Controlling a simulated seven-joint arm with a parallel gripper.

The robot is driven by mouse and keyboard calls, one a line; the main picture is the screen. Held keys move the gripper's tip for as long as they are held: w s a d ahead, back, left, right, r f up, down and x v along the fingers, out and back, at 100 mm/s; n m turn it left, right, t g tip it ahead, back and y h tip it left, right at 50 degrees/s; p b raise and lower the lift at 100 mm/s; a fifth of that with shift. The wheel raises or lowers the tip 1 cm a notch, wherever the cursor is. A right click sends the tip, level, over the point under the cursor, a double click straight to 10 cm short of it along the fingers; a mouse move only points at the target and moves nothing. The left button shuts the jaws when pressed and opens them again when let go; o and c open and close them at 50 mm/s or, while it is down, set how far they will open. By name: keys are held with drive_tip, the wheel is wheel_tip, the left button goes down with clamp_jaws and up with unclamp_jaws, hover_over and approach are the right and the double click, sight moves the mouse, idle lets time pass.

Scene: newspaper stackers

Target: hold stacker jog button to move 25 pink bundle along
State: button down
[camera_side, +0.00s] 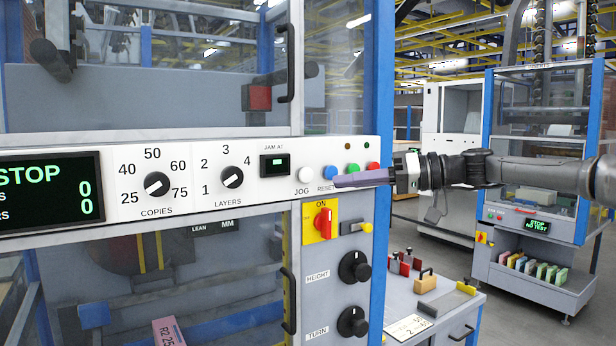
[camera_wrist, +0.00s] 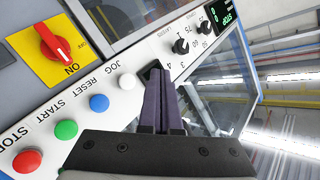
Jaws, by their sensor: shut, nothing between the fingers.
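The white JOG button (camera_side: 305,175) is on the stacker's white panel (camera_side: 110,215), left of the blue RESET button. It also shows in the wrist view (camera_wrist: 128,83). My gripper (camera_side: 337,182) is shut and empty, its dark fingers pointing at the panel. In the wrist view the fingertips (camera_wrist: 158,72) lie beside the JOG button, over the dark jam window; contact cannot be told. A pink bundle (camera_side: 168,332) marked "R2 25" shows low inside the stacker, partly cut off.
Green START (camera_wrist: 66,129) and red STOP (camera_wrist: 27,161) buttons sit beyond the blue RESET (camera_wrist: 99,103). The display (camera_side: 50,190) reads STOP and zeros. COPIES (camera_side: 157,184) and LAYERS (camera_side: 232,180) knobs are left; a red ON switch (camera_side: 323,222) is below.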

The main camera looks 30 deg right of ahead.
approach(302, 177)
drive_tip(key=shift+w+a+f, duration=0.15)
drive_tip(key=shift+w+a, duration=0.3)
drive_tip(key=shift+a, duration=0.3)
drive_tip(key=shift+w+a+f, duration=0.1)
drive_tip(key=shift+w+a, duration=0.3)
drive_tip(key=shift+a, duration=0.35)
drive_tip(key=shift+w+a+f, duration=0.15)
drive_tip(key=shift+w+a, duration=0.3)
drive_tip(key=shift+a, duration=0.3)
drive_tip(key=shift+w, duration=0.1)
drive_tip(key=shift+w, duration=0.35)
drive_tip(key=shift+w, duration=0.5)
idle(4.5)
